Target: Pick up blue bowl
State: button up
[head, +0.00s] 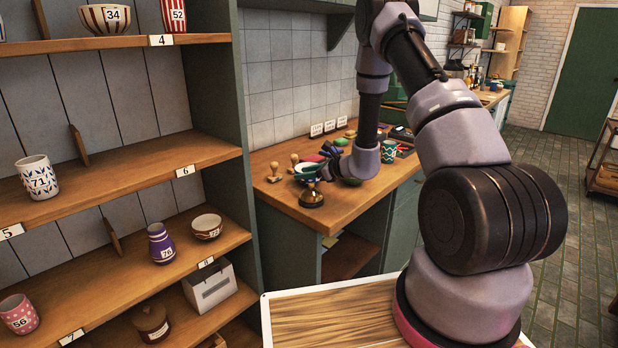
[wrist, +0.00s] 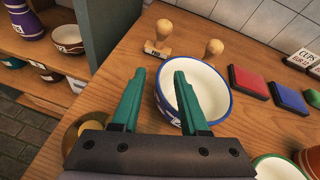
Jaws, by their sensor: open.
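The blue bowl (wrist: 217,88), white inside with a blue rim and a patterned blue outside, stands upright on the wooden counter in the wrist view. My gripper (wrist: 161,72) is open, with its two teal fingers pointing at the bowl's left side. The right finger reaches over the bowl's opening and the left finger is outside it, so the near left rim lies between them in the picture. I cannot tell whether either finger touches the bowl. In the head view my arm reaches over the counter, and the bowl is small and partly covered there.
Wooden stamps (wrist: 158,47) stand behind the bowl. A green-rimmed bowl (wrist: 278,168) is close at the lower right. A brass bell (wrist: 88,128) is at the left. Numbered shelves (head: 130,165) stand left of the counter.

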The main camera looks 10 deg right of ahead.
grip_shut()
dwell(1.4)
